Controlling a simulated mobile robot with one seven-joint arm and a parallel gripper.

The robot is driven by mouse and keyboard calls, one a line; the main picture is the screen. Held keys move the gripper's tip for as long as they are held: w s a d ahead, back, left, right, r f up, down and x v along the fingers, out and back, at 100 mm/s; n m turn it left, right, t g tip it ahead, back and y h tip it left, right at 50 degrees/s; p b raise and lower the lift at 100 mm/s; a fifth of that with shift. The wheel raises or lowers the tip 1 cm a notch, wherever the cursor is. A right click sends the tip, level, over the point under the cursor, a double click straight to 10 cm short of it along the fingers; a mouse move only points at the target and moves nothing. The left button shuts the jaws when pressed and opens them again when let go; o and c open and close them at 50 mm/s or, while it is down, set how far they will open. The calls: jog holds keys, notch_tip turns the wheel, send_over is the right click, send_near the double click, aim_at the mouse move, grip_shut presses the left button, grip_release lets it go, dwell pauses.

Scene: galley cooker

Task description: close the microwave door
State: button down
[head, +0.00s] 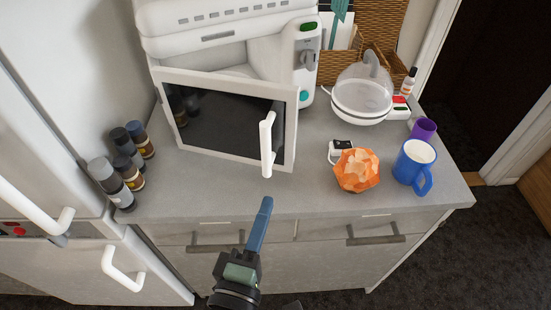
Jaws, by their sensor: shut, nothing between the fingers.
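The white microwave (230,40) stands at the back of the grey counter. Its door (222,120), with a dark window and a white frame, is ajar and swung out over the counter, hinged on the left. The white door handle (267,143) sticks out near the door's right edge. Part of the inside shows above the door. My gripper (264,206) is shut and empty, in front of the counter's front edge and below the handle in the picture. It looks apart from the door.
Several dark-capped jars (125,160) stand left of the door. An orange faceted bowl (357,170), a blue mug (414,165), a purple cup (423,130) and a clear-domed appliance (362,93) stand to the right. A white fridge (45,130) is at left.

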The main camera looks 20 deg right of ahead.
jog(key=p, duration=0.4)
send_near(290, 141)
jog(key=x, duration=0.6)
jog(key=shift+w+d, duration=0.2)
jog(key=shift+w, duration=0.15)
